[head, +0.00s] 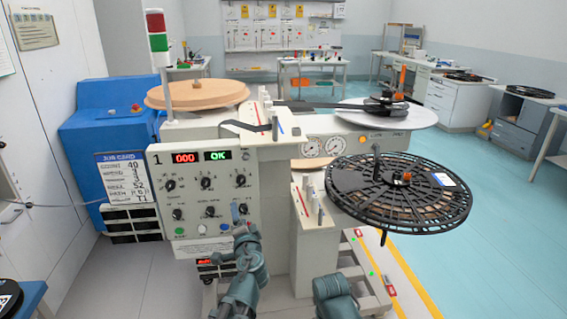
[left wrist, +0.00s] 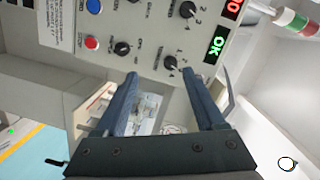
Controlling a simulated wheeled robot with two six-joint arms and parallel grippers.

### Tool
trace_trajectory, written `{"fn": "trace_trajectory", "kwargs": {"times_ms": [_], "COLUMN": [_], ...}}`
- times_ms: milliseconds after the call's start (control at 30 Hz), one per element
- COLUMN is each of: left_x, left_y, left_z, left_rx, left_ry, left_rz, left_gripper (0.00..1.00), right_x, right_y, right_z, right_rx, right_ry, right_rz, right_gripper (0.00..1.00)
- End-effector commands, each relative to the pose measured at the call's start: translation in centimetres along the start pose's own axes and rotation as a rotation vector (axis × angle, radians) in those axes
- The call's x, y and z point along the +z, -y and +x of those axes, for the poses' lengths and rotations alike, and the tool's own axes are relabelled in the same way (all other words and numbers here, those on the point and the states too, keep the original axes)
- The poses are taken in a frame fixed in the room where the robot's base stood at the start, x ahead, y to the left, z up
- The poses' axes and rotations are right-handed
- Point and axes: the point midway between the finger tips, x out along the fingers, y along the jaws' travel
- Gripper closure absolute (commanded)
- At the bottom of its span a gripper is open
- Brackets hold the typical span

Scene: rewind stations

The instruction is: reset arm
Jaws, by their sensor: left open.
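My left gripper (head: 242,226) is raised in front of the lower right part of the rewind station's control panel (head: 203,180). In the left wrist view its two dark blue fingers (left wrist: 160,76) are spread apart, with nothing held between them. The panel's knobs, a blue and a red button and a green OK display (left wrist: 216,45) lie beyond the fingertips. I cannot tell whether a fingertip touches the panel. Part of my right arm shows at the bottom middle of the head view, but its gripper is out of sight.
A black slotted reel (head: 400,190) juts out to the right of the machine. A wooden disc (head: 197,94) and a white disc (head: 387,113) sit on top. A blue cabinet (head: 105,140) stands at left. The teal floor (head: 500,240) at right is clear.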

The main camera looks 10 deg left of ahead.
Motion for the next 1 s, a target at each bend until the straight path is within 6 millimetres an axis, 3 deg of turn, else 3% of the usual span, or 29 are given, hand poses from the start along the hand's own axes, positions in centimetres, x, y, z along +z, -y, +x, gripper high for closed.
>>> {"fn": "trace_trajectory", "kwargs": {"times_ms": [167,267,400,600,733,767,800,1000], "left_x": [3.5,4.6,4.7,3.8,2.9,2.5,2.1,0.7], "left_y": [-6.7,-11.7,-17.2,-21.4,-22.8,-22.1,-20.7,-16.8], "left_z": [-3.6,-7.5,-13.6,-21.4,-26.2,-26.8,-26.6,-26.9], "left_rx": [0.224,0.415,0.677,0.981,1.162,1.182,1.172,1.167], "left_ry": [0.307,0.482,0.666,0.823,0.894,0.902,0.900,0.898], "left_rz": [-0.231,-0.314,-0.357,-0.341,-0.304,-0.299,-0.303,-0.305], "left_gripper": [0.29,0.29,0.29,0.29,0.29,0.29,0.29,0.29], "right_x": [0.0,0.0,0.0,0.0,0.0,0.1,0.1,0.4], "right_y": [0.0,0.0,0.0,0.0,0.0,-0.1,-0.2,-0.6], "right_z": [0.0,0.0,0.0,0.0,0.0,-0.8,-2.2,-6.3], "right_rx": [0.000,0.000,0.000,0.000,0.000,0.000,0.000,0.000], "right_ry": [0.000,0.000,0.000,0.000,0.000,0.000,0.000,0.000], "right_rz": [0.000,0.000,0.000,0.000,0.000,0.000,0.000,0.000], "right_gripper": [0.50,0.50,0.50,0.50,0.50,0.50,0.50,0.50]}}
